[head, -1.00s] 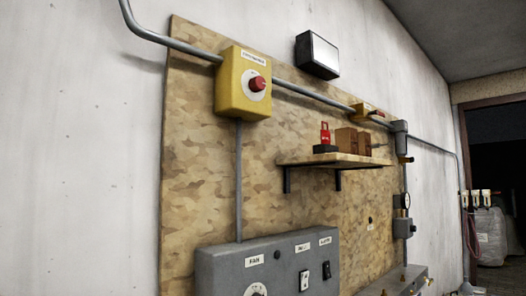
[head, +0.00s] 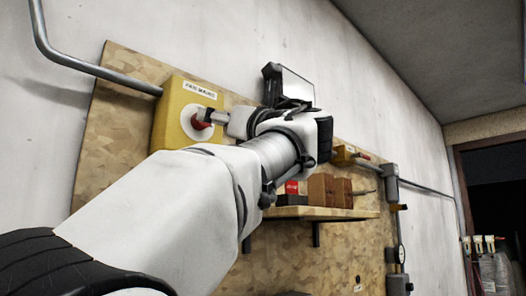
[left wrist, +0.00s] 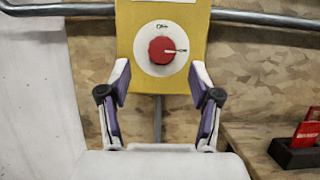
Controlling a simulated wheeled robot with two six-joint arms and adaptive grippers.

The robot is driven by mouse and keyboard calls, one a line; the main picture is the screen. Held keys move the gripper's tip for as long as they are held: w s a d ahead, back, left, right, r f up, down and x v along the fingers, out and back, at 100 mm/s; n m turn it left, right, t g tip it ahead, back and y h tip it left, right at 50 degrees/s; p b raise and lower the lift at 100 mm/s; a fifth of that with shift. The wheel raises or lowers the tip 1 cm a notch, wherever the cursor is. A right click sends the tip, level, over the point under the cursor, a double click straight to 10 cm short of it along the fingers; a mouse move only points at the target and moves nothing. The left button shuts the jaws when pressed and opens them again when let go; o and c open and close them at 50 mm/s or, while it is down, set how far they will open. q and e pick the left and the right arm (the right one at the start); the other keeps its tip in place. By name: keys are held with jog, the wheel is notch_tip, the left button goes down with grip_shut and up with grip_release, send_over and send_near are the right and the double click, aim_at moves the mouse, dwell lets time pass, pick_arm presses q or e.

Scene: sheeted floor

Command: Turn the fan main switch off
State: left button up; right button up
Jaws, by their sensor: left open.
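A yellow switch box (head: 172,132) with a label on top hangs on the wooden board; the label is too small to read surely. Its red round knob (head: 201,121) sits on a white disc, partly covered by my gripper in the head view. In the left wrist view the red knob (left wrist: 161,50) carries a white pointer aimed right. My left gripper (head: 214,117) is open in front of the box. In the left wrist view its fingertips (left wrist: 160,70) stand apart, to either side and slightly below the knob, with nothing between them. My right gripper is not in view.
A shelf (head: 335,213) with a red item (head: 292,187) and brown blocks (head: 322,189) juts out right of the box. A conduit (head: 60,68) runs to the box. A doorway opens at far right.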

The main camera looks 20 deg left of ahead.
pick_arm(q)
jog(key=x, duration=0.3)
jog(key=p+x, duration=0.1)
jog(key=x, duration=0.2)
jog(key=shift+w+f, duration=0.2)
jog(key=shift+f, duration=0.05)
jog(key=shift+c, duration=0.3)
jog(key=c, duration=1.1)
